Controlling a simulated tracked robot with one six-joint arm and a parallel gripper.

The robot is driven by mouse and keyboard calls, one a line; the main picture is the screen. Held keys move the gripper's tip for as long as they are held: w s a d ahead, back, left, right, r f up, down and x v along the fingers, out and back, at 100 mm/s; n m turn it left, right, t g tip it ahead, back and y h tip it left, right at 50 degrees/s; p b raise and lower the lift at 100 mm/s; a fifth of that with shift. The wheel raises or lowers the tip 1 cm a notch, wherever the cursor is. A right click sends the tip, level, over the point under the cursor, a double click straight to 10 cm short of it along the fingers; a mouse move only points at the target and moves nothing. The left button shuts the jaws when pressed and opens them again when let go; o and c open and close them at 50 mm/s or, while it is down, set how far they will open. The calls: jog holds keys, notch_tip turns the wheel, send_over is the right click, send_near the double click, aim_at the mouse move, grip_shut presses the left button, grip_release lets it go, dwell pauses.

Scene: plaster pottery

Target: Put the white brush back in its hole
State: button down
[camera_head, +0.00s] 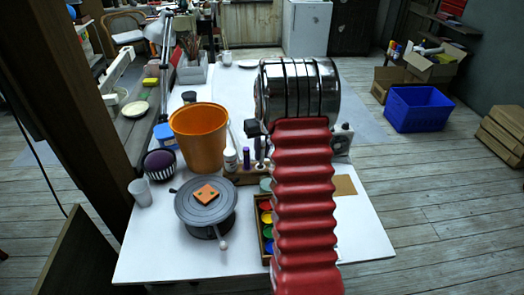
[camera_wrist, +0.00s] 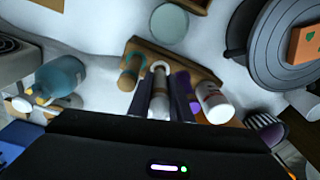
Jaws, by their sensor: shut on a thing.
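My gripper (camera_wrist: 162,100) is shut on a pale, upright thing that I take to be the white brush (camera_wrist: 160,72), seen nearly end-on between the dark fingers. The wooden holder (camera_wrist: 195,58) lies right under and around the fingertips in the wrist view. I cannot tell whether the brush is in a hole or just above it. A teal-topped tool (camera_wrist: 130,75) and a purple one (camera_wrist: 185,82) stand at the holder on either side of my fingers. In the head view the holder (camera_head: 243,178) shows left of my red arm, which hides most of the gripper.
A white bottle (camera_head: 230,159) stands close to the holder. An orange bucket (camera_head: 198,138) and a grey turntable (camera_head: 205,203) with an orange tile are to the left. A tray of paint pots (camera_head: 266,225) is in front. A blue bottle (camera_wrist: 60,78) stands left in the wrist view.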

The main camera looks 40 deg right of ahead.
jog(key=shift+f, duration=0.6)
jog(key=shift+f, duration=0.35)
jog(key=shift+f, duration=0.35)
dwell(0.4)
jog(key=c, duration=1.5)
grip_release()
jog(key=shift+c, duration=0.2)
jog(key=shift+r, duration=0.1)
jog(key=r, duration=0.9)
jog(key=s+r, duration=0.1)
jog(key=r, duration=0.3)
jog(key=shift+r, duration=0.25)
